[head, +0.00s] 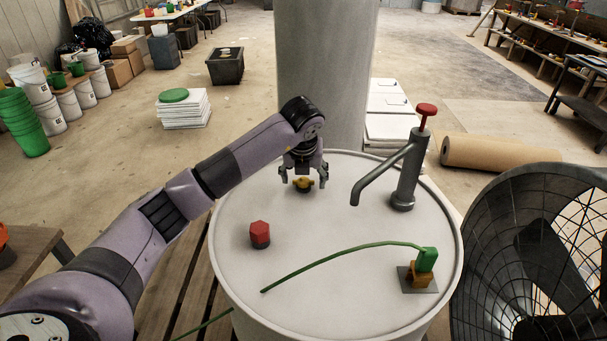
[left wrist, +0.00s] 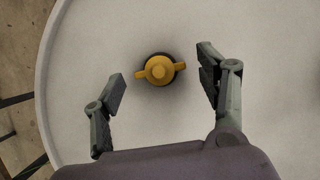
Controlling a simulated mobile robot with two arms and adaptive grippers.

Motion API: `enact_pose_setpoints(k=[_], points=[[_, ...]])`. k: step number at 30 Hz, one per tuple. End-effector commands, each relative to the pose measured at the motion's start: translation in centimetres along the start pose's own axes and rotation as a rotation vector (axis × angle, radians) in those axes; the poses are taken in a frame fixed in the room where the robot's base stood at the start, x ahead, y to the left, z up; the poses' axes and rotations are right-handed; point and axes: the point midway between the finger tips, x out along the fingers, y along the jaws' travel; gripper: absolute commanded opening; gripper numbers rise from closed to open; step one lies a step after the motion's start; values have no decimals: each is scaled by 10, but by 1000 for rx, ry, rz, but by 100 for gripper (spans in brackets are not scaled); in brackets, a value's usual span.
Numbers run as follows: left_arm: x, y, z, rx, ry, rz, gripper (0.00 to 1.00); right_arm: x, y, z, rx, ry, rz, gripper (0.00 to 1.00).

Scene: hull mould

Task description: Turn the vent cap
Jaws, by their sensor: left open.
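The vent cap appears to be the yellow winged cap (head: 303,184) on a dark base, near the far side of the white drum lid (head: 330,290). In the left wrist view the yellow cap (left wrist: 159,70) shows from above, with its two wings pointing roughly left and right. My left gripper (head: 304,178) points down over the cap, its fingers apart on either side. In the left wrist view the open fingers (left wrist: 162,88) stand left and right of the cap, with gaps and no visible contact. My right gripper is not in view.
A red hexagonal cap (head: 260,233) is left on the lid. A grey pump with spout and red knob (head: 408,170) stands at right. A green-handled valve (head: 427,260) with a thin green strand (head: 340,256) lies near front right. A thick grey column (head: 325,70) rises behind the drum.

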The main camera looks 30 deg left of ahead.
Motion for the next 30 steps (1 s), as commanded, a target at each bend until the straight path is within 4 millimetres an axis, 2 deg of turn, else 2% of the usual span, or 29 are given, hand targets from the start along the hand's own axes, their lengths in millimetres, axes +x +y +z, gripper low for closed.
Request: enact_pose_setpoints(k=[8, 30], points=[[2, 0, 0, 0, 0, 0, 67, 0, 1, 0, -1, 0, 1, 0], [1, 0, 0, 0, 0, -1, 19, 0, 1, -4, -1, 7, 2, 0]])
